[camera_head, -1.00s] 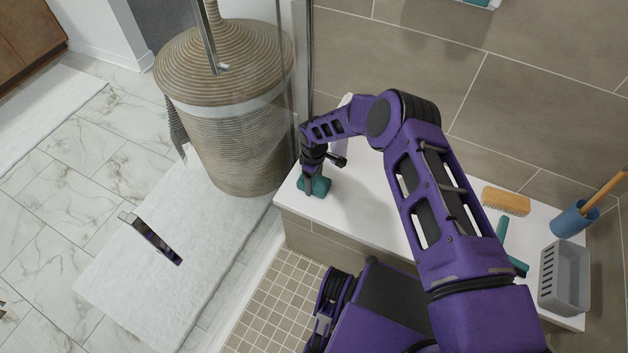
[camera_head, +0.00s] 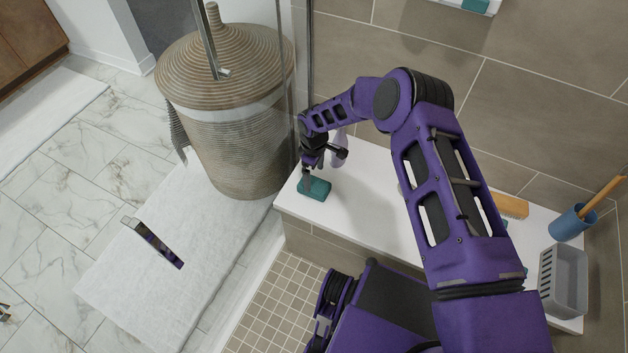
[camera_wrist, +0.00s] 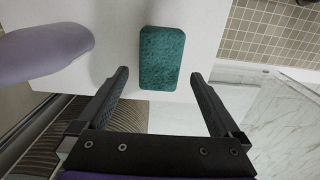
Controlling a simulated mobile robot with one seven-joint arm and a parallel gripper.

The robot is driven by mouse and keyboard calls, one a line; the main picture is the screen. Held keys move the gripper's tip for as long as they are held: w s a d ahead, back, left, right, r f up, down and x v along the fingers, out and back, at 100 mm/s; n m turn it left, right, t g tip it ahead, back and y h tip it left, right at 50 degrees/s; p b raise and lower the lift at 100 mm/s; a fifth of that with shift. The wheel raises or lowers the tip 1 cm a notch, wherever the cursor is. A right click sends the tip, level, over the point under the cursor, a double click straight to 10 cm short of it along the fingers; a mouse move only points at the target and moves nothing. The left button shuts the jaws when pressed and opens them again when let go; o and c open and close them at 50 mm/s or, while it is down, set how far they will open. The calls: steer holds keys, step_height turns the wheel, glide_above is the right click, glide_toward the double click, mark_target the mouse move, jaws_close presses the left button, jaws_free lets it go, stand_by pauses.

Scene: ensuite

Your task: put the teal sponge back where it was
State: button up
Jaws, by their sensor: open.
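The teal sponge (camera_head: 317,190) lies flat on the white bench ledge (camera_head: 365,200), near its left end. In the wrist view the sponge (camera_wrist: 162,57) lies ahead of the fingertips, between their lines, with nothing touching it. My gripper (camera_head: 308,180) is just above and behind the sponge in the head view. The wrist view shows my gripper (camera_wrist: 158,80) open and empty, one finger to each side.
A lavender bottle (camera_head: 340,147) stands close behind my gripper; it also shows at left in the wrist view (camera_wrist: 40,52). A wooden brush (camera_head: 512,206), blue cup (camera_head: 572,222) and grey basket (camera_head: 563,280) are at the ledge's right. Glass and a wicker hamper (camera_head: 235,140) are left.

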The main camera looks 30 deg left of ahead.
mark_target(314, 184)
step_height(314, 184, up, 7)
steer(key=shift+f+p, duration=0.2)
steer(key=shift+p, duration=0.1)
stand_by(0.4)
